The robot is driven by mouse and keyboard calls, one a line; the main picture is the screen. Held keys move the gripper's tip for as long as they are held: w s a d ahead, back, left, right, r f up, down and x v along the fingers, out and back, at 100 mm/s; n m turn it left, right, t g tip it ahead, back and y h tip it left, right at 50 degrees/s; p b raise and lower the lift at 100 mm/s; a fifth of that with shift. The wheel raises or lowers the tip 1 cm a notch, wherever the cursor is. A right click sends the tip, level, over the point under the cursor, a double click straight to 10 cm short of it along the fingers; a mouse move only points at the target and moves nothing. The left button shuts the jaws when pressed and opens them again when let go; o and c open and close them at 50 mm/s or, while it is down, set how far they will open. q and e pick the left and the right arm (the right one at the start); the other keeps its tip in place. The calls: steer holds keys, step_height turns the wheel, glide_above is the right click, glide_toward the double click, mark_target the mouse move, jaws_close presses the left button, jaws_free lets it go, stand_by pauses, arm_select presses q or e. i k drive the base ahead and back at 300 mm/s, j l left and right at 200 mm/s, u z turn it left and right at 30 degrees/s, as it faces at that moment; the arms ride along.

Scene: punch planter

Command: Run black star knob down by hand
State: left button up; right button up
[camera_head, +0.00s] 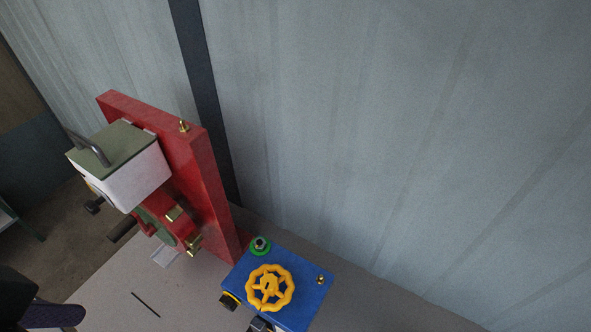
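I cannot single out the black star knob for sure. A small dark knob (94,207) sticks out at the lower left of the red machine, below its white housing. Another dark piece (260,325) shows at the front of the blue box, cut by the bottom edge. A black and yellow knob (230,301) sits on that box's left side. A dark rounded shape (50,315) at the lower left edge looks like part of my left gripper, well apart from these knobs; its fingers cannot be made out. My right gripper is not in view.
The red upright plate (212,190) carries a white housing (135,188) with a grey handle. The blue box (312,303) bears a yellow handwheel (270,287) and a green knob (260,246). A thin black rod (146,305) lies on the grey table (195,300). A metal wall stands behind.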

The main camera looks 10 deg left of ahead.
mark_target(228, 302)
steer(key=k+u, duration=0.2)
steer(key=u, duration=0.2)
steer(key=k+u, duration=0.15)
steer(key=u, duration=0.3)
